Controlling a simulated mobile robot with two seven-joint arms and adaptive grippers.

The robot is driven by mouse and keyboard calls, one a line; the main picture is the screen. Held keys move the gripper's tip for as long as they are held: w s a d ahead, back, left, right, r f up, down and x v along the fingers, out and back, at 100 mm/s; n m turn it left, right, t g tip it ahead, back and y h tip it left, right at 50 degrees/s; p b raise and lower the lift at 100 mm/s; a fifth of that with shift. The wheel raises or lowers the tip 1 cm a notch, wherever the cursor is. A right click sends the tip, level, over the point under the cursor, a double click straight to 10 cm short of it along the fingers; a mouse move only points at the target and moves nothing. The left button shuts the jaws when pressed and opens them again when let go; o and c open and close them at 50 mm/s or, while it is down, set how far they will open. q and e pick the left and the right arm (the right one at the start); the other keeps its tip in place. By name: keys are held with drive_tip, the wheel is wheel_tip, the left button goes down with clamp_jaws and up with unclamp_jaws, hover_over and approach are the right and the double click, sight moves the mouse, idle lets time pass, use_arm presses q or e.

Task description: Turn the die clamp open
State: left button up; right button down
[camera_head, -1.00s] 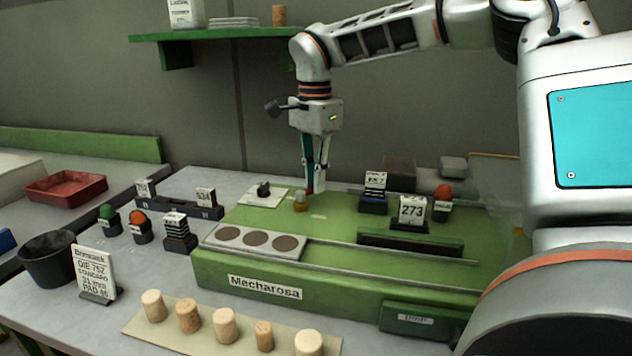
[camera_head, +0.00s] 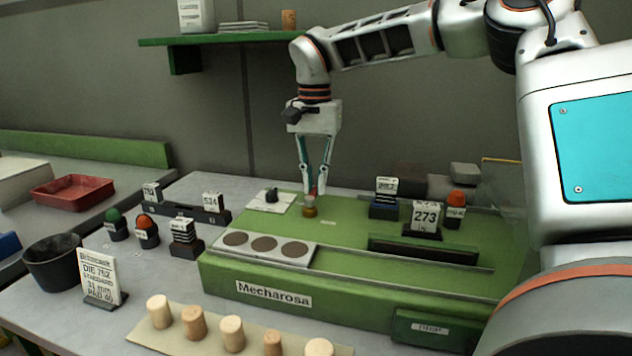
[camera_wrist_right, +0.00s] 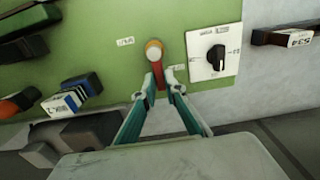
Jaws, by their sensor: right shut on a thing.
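The die clamp (camera_head: 310,208) is a small round brass-coloured knob with a red lever, on the green machine top. In the wrist view the clamp's pale cap with an orange rim (camera_wrist_right: 154,50) shows ahead of my fingers, and its red lever (camera_wrist_right: 158,78) runs back from it between the fingertips. My right gripper (camera_head: 314,192) points down just behind the clamp, and in the wrist view (camera_wrist_right: 159,84) it is shut on the lever. My left gripper is not in view.
A black rotary switch on a white plate (camera_wrist_right: 215,57) is close beside the clamp. A plate with three dark discs (camera_head: 225,252) lies at the machine's front left. A 273 sign (camera_head: 426,215) and a blue block with a card (camera_head: 385,208) stand to the right. Corks (camera_head: 194,322) stand in front.

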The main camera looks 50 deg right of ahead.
sight(315, 189)
idle(0.4)
drive_tip(key=c, duration=2.1)
unclamp_jaws()
drive_tip(key=shift+r, duration=0.15)
wheel_tip(315, 189, up, 12)
drive_tip(key=shift+f, duration=0.1)
